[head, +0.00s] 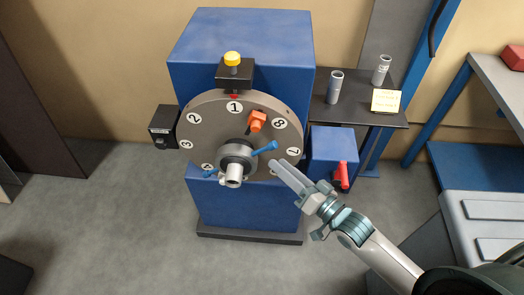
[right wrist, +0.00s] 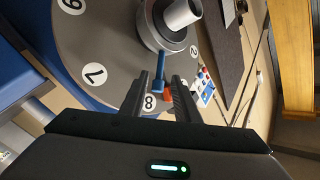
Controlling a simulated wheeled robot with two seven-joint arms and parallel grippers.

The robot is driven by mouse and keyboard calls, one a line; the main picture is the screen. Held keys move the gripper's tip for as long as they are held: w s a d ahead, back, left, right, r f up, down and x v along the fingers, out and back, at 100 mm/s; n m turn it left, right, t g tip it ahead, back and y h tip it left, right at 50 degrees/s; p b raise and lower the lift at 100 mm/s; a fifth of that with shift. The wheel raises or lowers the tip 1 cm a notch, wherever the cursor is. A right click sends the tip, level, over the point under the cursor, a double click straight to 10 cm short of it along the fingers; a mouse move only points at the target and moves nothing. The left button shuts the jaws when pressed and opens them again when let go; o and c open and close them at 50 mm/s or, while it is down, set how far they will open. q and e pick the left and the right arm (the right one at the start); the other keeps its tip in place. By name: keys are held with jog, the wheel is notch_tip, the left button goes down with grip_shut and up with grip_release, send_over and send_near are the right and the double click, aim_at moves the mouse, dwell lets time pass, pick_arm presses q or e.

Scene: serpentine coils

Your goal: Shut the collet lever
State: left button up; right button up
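The blue collet lever (head: 265,148) sticks out up and to the right from the grey collet hub (head: 238,158) on the numbered dial (head: 290,112). A second blue arm end (head: 208,172) shows at the hub's lower left. My right gripper (head: 274,164) is close below the lever's outer end. In the right wrist view, my right gripper (right wrist: 163,82) has its fingers apart, and the lever (right wrist: 158,70) points into the gap between them. I cannot tell whether they touch it. My left gripper is not in view.
An orange block (head: 257,121) sits on the dial near the lever. A yellow-topped plunger (head: 232,60) stands above the dial. A red handle (head: 341,175) is on a blue box at right. A dark shelf (head: 350,111) holds two metal cylinders. Open floor lies at left.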

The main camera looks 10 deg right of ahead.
aim_at(262, 150)
jog(key=b+x, duration=0.2)
jog(key=x, duration=0.6)
jog(key=shift+w+a, duration=0.1)
jog(key=shift+w, duration=0.2)
grip_shut()
